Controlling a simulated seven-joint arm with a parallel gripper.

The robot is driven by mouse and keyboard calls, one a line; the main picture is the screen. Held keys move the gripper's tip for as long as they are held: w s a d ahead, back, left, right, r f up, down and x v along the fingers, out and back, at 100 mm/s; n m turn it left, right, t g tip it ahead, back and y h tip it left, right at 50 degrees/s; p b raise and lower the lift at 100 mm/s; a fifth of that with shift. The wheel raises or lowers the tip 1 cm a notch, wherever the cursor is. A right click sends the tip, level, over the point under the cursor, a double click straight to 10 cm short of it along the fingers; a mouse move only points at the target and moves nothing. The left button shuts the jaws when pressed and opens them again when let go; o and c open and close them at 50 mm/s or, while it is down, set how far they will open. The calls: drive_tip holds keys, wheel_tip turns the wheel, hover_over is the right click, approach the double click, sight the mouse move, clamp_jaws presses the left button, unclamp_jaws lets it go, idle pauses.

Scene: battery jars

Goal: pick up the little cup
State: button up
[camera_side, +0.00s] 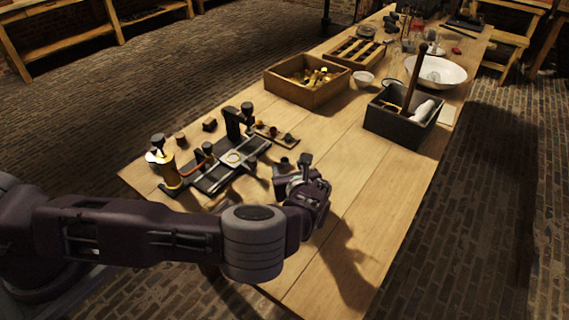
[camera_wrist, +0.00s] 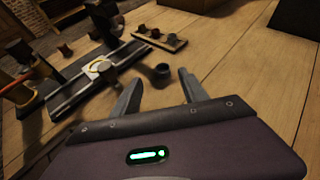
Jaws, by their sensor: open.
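A little dark cup (camera_wrist: 162,74) stands upright on the table in the wrist view, just beyond my fingertips and near the middle of the gap between them. In the side view a small dark round thing (camera_side: 285,163), which looks like the same cup, stands just behind my gripper (camera_side: 292,176). My gripper, also in the wrist view (camera_wrist: 160,82), is open and empty, low over the table. The cup appears apart from both fingers. I cannot tell the exact height of the fingertips above the wood.
A dark metal fixture with rails (camera_side: 228,172) stands left of the cup. A small wooden strip with little pots (camera_wrist: 160,38) lies behind it. A wooden box (camera_side: 305,95), a small white bowl (camera_side: 363,78) and a dark crate (camera_side: 385,122) stand farther back. The right foreground is clear.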

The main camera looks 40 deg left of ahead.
sight(284, 159)
drive_tip(key=shift+w+d+f+m+t, duration=0.15)
drive_tip(key=shift+w+f+m+t, duration=0.3)
drive_tip(key=shift+f+m, duration=0.3)
drive_tip(key=x, duration=0.6)
drive_tip(key=shift+s+a+r, duration=0.15)
drive_tip(key=shift+a, duration=0.25)
clamp_jaws()
